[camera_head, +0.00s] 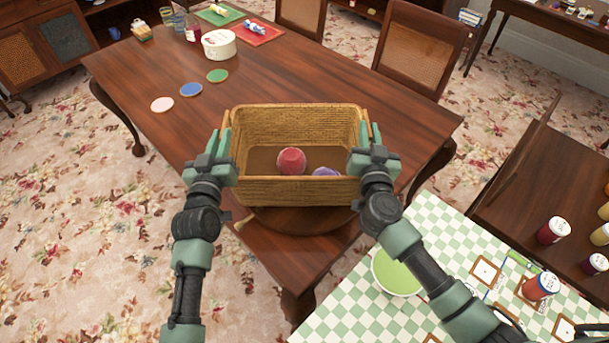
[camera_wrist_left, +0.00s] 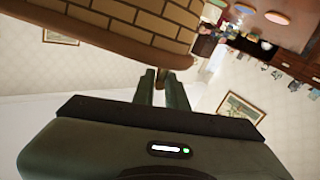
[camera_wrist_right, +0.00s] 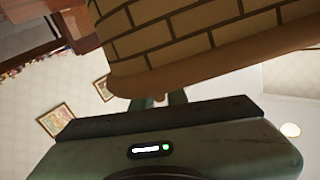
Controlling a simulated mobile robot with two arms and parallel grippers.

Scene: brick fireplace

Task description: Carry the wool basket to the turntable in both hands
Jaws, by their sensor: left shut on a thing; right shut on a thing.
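The wool basket (camera_head: 298,191), a woven tan box, is level over the near end of the wooden table. A red wool ball (camera_head: 291,162) and a partly hidden purple one (camera_head: 325,171) lie inside. My left gripper (camera_head: 221,141) is shut on its left side and my right gripper (camera_head: 371,134) on its right side. The basket wall fills the top of the left wrist view (camera_wrist_left: 135,22) and the right wrist view (camera_wrist_right: 165,35). The turntable (camera_head: 300,218), a round dark wooden disc, shows below the basket's front edge, mostly hidden. I cannot tell whether they touch.
Coasters (camera_head: 191,89), a white round tin (camera_head: 219,44) and mats stand further back on the table (camera_head: 300,75). Chairs (camera_head: 418,50) line its far right side. At the right, a checked cloth (camera_head: 440,225) carries a green bowl (camera_head: 397,272) and jars (camera_head: 541,287).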

